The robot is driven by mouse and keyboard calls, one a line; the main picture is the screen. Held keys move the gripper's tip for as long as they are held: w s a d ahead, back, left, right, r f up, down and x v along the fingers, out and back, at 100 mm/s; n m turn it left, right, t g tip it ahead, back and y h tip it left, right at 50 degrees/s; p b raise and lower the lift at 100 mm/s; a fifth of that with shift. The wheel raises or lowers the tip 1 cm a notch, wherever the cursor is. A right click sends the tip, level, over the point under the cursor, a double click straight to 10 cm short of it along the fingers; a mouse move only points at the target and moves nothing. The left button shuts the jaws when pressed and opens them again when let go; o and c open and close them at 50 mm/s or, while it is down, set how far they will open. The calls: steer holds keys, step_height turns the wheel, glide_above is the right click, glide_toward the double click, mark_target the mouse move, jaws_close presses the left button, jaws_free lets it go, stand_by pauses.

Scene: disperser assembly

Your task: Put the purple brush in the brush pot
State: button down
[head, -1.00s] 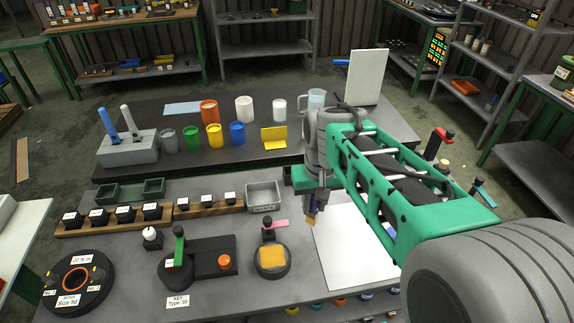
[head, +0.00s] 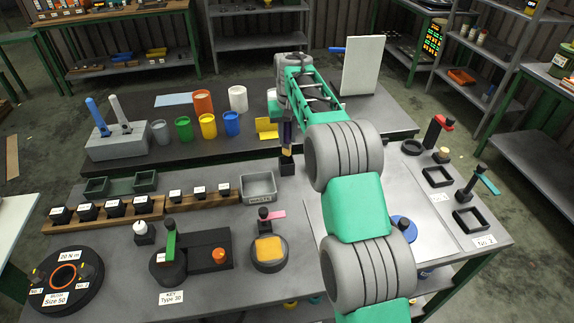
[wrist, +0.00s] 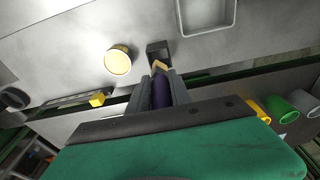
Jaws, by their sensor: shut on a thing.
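My gripper (head: 287,126) is shut on the purple brush (head: 287,135), which hangs tip down. The brush's dark purple handle also shows between the fingers in the wrist view (wrist: 160,90), with the tan bristles (wrist: 160,66) ahead. A small black square holder (head: 287,168) is right below the bristles in the head view. It also shows just past the tip in the wrist view (wrist: 157,47). I cannot tell whether the tip touches it or is above it. No label marks a brush pot.
Cups stand at the back, including a yellow cup (head: 208,126) and a blue cup (head: 231,123). A grey tray (head: 258,187) is left of the black holder. A pale yellow round thing (wrist: 117,62) is beside it in the wrist view. My arm hides part of the bench.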

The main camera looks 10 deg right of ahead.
mark_target(287, 153)
step_height(287, 153, down, 8)
steer(key=shift+f+p, duration=0.1)
steer(key=shift+p, duration=0.35)
steer(key=c, duration=1.2)
jaws_free()
step_height(287, 153, up, 13)
steer(key=s+b, duration=0.2)
steer(key=s+r, duration=0.5)
steer(key=s, duration=0.5)
steer(key=s+f, duration=0.2)
steer(key=s, duration=0.6)
steer(key=s+f+t, duration=0.1)
steer(key=s+f, duration=0.2)
steer(key=s, duration=0.5)
steer(key=s+f+t, duration=0.1)
steer(key=s+f, duration=0.1)
steer(key=s, duration=0.6)
steer(key=shift+s+a+f, duration=0.1)
steer(key=shift+s+f, duration=0.05)
steer(key=shift+f, duration=0.05)
